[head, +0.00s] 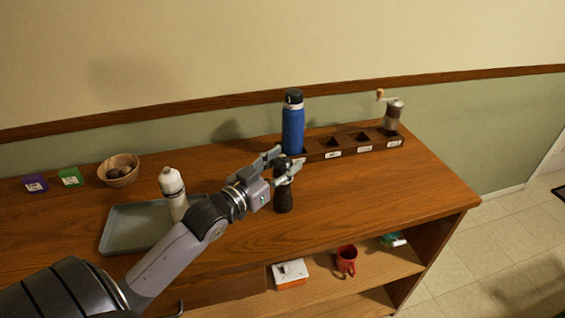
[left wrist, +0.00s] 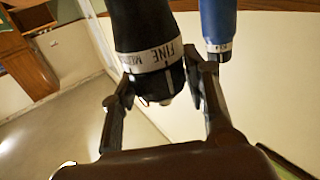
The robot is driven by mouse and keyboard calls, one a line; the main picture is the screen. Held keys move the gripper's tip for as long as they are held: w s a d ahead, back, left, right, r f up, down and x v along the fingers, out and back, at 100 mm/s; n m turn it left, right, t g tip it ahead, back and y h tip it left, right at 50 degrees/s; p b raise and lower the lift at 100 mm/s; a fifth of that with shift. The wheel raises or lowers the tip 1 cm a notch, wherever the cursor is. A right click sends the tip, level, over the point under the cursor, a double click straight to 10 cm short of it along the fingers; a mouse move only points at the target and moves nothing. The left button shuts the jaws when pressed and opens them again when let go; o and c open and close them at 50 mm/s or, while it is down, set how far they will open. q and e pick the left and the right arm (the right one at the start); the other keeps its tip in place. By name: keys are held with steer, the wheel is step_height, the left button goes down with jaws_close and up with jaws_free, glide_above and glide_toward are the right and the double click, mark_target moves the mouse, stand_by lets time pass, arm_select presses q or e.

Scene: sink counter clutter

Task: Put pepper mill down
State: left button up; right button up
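The black pepper mill (head: 284,198) is upright near the middle of the counter, in front of the blue bottle (head: 293,128). My left gripper (head: 287,168) has its fingers around the mill's upper part. In the left wrist view the mill (left wrist: 140,25), with a pale band reading "FINE", sits between the two fingers (left wrist: 163,85), which appear to press its sides. I cannot tell whether its base touches the counter. A dark wooden rack (head: 318,148) with labelled square slots stands behind, to the right. My right gripper is not in view.
A hand-crank grinder (head: 393,117) stands at the rack's right end. A wooden bowl (head: 120,180), green box (head: 70,177) and purple box (head: 35,184) sit left. The counter's right front (head: 400,190) is clear.

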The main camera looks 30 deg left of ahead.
arm_select(q)
steer(key=shift+o, duration=1.5)
steer(key=shift+r, duration=0.15)
steer(key=s+a+b, duration=0.1)
steer(key=s, duration=1.1)
steer(key=shift+a, duration=0.2)
